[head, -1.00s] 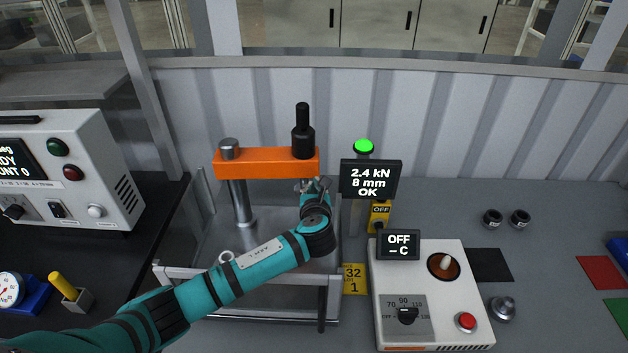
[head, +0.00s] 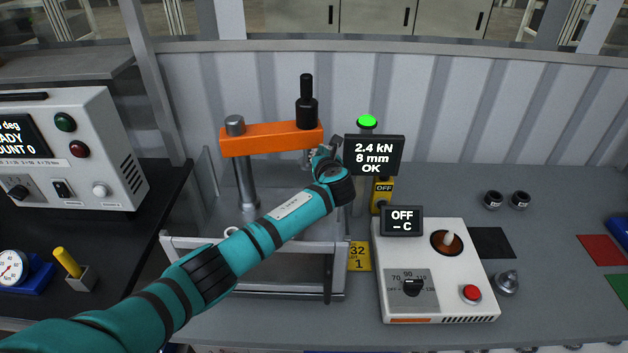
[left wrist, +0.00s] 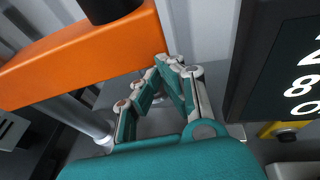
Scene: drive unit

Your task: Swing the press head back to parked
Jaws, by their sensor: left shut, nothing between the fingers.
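The press head is an orange arm (head: 268,139) on a steel post (head: 246,180), with a black cylinder (head: 306,108) at its right end. The arm points right over the press frame (head: 200,244). My left gripper (head: 331,147) is shut and empty, at the right end of the orange arm. In the left wrist view the closed fingers (left wrist: 172,64) are right beside the end of the orange arm (left wrist: 85,58). I cannot tell whether they touch it. My forearm hides part of the press frame and what is under the head.
A display (head: 374,155) reading "2.4 kN 8 mm OK" stands close right of the gripper, with a green lamp (head: 367,121) above. A white heater box (head: 440,285) is front right. A white console (head: 85,150) is at left.

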